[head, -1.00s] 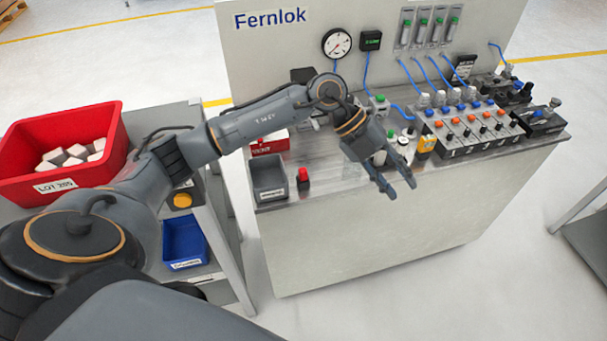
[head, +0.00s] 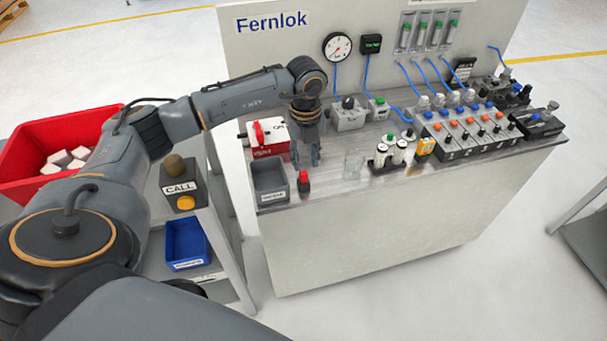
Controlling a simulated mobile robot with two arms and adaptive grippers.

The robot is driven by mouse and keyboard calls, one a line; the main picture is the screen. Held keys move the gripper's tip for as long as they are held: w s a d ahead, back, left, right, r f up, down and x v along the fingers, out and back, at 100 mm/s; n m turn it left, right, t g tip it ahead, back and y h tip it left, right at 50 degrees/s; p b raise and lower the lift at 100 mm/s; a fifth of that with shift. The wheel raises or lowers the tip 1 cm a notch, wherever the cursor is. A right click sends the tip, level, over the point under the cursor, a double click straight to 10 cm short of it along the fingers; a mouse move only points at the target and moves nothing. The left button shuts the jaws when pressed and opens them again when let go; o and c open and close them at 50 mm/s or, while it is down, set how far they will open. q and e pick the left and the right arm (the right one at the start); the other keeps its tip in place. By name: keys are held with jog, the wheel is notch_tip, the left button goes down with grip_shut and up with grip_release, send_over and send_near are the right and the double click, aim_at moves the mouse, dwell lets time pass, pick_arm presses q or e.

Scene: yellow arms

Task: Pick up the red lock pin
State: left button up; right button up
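A small red piece with a dark base, which looks like the red lock pin (head: 303,180), stands near the front edge of the bench, just right of a grey open bin (head: 270,186). My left gripper (head: 306,160) points down just behind and above it in the head view. Its two fingers are apart with nothing visible between them, and I see no contact with the red piece. The exact height of the fingertips is hard to tell. My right gripper is not in view.
A red-and-white box with a red handle (head: 264,140) stands behind the grey bin. A clear cup (head: 353,164) and black-and-white cylinders (head: 390,153) stand to the right. A valve block (head: 470,132) fills the bench's right side. A call-button box (head: 181,185) is at left.

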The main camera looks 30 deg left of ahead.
aim_at(303, 173)
pick_arm(q)
jog(key=shift+f+p, duration=0.4)
jog(key=shift+f, duration=0.15)
jog(key=f, duration=0.1)
jog(key=f+p, duration=0.1)
jog(key=f, duration=0.1)
jog(key=shift+a+f, duration=0.25)
jog(key=shift+f, duration=0.5)
jog(key=shift+c, duration=0.4)
grip_shut()
